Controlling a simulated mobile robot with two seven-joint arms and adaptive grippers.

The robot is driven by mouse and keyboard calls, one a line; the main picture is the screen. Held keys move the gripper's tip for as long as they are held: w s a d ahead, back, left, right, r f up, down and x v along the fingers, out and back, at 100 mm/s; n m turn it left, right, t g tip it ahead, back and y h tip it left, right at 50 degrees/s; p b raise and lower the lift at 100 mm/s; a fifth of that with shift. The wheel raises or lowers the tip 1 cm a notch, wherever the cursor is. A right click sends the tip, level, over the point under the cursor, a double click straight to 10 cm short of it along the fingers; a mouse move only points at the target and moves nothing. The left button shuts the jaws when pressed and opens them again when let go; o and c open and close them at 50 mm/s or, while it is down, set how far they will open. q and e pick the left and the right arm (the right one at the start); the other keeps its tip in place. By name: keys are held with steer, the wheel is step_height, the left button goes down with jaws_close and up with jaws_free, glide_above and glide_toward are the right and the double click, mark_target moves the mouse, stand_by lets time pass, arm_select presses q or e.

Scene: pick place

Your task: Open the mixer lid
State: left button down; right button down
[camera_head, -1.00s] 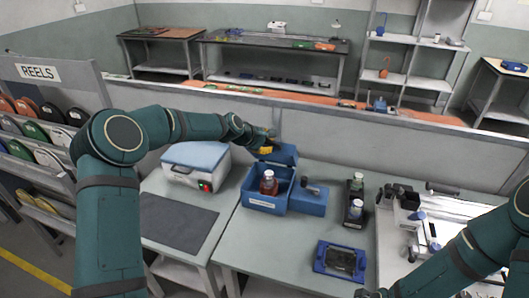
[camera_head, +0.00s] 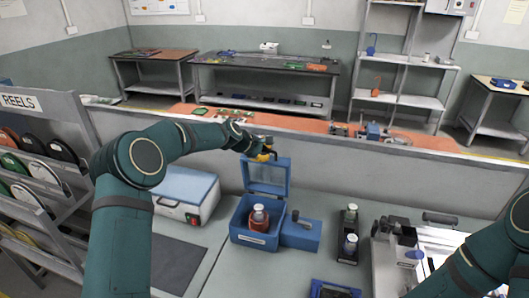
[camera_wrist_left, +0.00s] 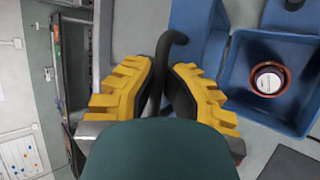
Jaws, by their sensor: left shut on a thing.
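The mixer is a blue box (camera_head: 240,225) on the table, with a jar (camera_head: 259,216) of red-brown content and a white cap inside. Its blue lid (camera_head: 268,178) stands up at the back, open. My left gripper (camera_head: 266,153), with yellow fingers, is at the lid's upper edge. In the left wrist view, its fingers (camera_wrist_left: 157,90) close around a dark bent handle (camera_wrist_left: 165,55), beside the open box (camera_wrist_left: 238,75) and the jar (camera_wrist_left: 267,79). The right arm shows at the lower right of the head view; its gripper is out of frame.
A blue block with a black knob (camera_head: 301,232) adjoins the mixer on the right. A black rack with bottles (camera_head: 348,235) stands further right. A white box with a pale blue lid (camera_head: 187,190) is on the left. A low partition (camera_head: 340,165) runs behind the table.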

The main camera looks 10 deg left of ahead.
arm_select(q)
steer(key=shift+r, duration=0.1)
steer(key=c, duration=1)
jaws_free()
steer(key=v, duration=1.2)
steer(key=shift+s, duration=0.1)
